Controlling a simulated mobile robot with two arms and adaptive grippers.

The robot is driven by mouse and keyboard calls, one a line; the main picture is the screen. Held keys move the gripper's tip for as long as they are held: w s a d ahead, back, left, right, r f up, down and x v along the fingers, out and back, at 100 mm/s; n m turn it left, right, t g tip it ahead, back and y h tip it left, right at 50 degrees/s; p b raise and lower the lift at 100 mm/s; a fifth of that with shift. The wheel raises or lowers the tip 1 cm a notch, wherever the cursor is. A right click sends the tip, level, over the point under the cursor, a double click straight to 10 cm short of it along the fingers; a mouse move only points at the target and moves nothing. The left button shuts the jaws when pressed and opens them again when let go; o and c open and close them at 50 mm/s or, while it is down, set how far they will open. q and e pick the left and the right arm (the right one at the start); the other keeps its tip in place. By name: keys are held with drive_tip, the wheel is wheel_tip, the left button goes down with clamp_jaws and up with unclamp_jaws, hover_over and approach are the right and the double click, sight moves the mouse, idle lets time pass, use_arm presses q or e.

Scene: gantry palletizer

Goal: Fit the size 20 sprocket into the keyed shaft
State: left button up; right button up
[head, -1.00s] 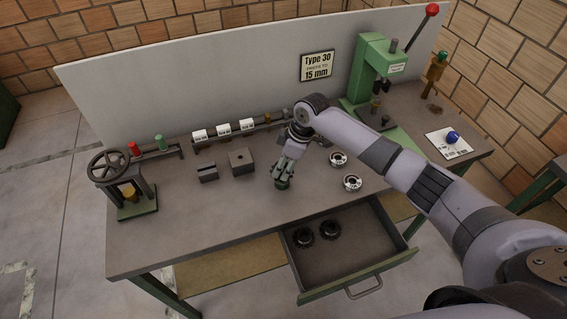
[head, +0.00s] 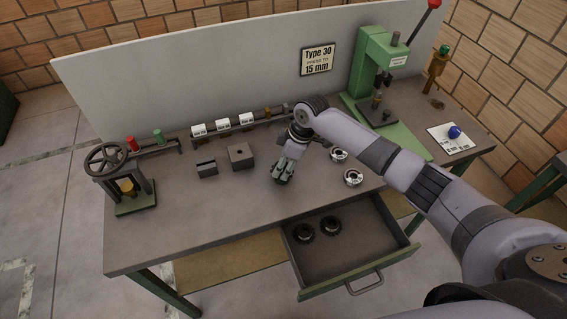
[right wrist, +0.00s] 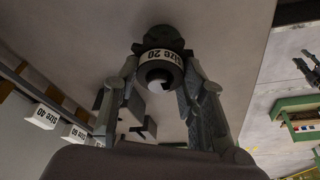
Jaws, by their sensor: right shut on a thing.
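My right gripper (head: 282,178) is above the middle of the bench, reaching in from the right. In the right wrist view its two fingers (right wrist: 158,85) are shut on the size 20 sprocket (right wrist: 160,58), a dark part with a white band reading "size 20". In the head view the fingers mostly hide the sprocket. I cannot tell for certain which part is the keyed shaft.
A rail with labelled holders (head: 222,125) runs along the back. Two dark blocks (head: 240,155) stand left of my gripper. Two labelled rings (head: 352,178) lie to its right. The open drawer (head: 368,262) holds two black toothed parts (head: 303,233). A green press (head: 372,65) stands back right, a handwheel press (head: 107,158) left.

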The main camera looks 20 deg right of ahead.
drive_tip(key=shift+f, duration=0.25)
drive_tip(key=o, duration=1.4)
drive_tip(key=v, duration=1.2)
